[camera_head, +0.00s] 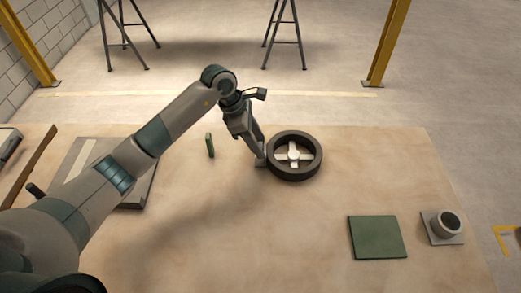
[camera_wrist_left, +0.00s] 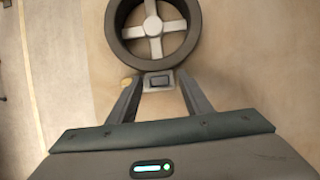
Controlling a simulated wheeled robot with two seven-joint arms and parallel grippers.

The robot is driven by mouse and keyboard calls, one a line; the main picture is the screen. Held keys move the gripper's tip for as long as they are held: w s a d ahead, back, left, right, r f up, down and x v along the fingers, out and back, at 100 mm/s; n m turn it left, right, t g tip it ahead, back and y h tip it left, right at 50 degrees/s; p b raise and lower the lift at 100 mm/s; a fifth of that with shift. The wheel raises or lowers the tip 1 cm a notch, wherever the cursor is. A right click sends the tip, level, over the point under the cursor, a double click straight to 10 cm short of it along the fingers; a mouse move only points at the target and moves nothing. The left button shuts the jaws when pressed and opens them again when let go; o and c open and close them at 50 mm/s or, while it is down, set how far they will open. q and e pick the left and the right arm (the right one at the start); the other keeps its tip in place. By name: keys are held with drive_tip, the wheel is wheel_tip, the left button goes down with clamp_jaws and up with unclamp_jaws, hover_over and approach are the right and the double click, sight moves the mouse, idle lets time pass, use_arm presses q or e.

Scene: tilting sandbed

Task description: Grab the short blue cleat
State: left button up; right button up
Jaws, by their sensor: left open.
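No plainly blue cleat stands out in either view. A small light-grey piece with a dark bluish top (camera_wrist_left: 160,82) sits between the fingertips in the left wrist view, close against the dark wheel rim; I cannot tell for sure whether it is the cleat. My left gripper (camera_head: 261,158) points down beside the wheel in the head view. Its two fingers are apart in the left wrist view (camera_wrist_left: 158,88), one on each side of the piece; contact is not clear. A short, narrow green upright piece (camera_head: 210,145) stands left of this gripper. My right gripper is not seen.
The dark round wheel with a pale cross (camera_head: 315,161) lies right of the gripper. A green square plate (camera_head: 377,238) and a grey cup-like part on a plate (camera_head: 447,224) are at front right. A grey panel (camera_head: 143,188) lies left, partly behind my arm. The front middle is clear.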

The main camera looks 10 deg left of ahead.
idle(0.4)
use_arm(q)
drive_tip(key=c, duration=1.1)
drive_tip(key=shift+c, duration=0.2)
drive_tip(key=shift+r, duration=0.1)
drive_tip(key=shift+r, duration=0.6)
drive_tip(key=r+p, duration=0.1)
drive_tip(key=r, duration=0.2)
drive_tip(key=shift+d+r+p, duration=0.2)
drive_tip(key=shift+d+p, duration=0.15)
drive_tip(key=s+d+r+p, duration=0.1)
drive_tip(key=d+r, duration=0.5)
drive_tip(key=d, duration=0.5)
drive_tip(key=shift+s, duration=0.2)
drive_tip(key=shift+r, duration=0.1)
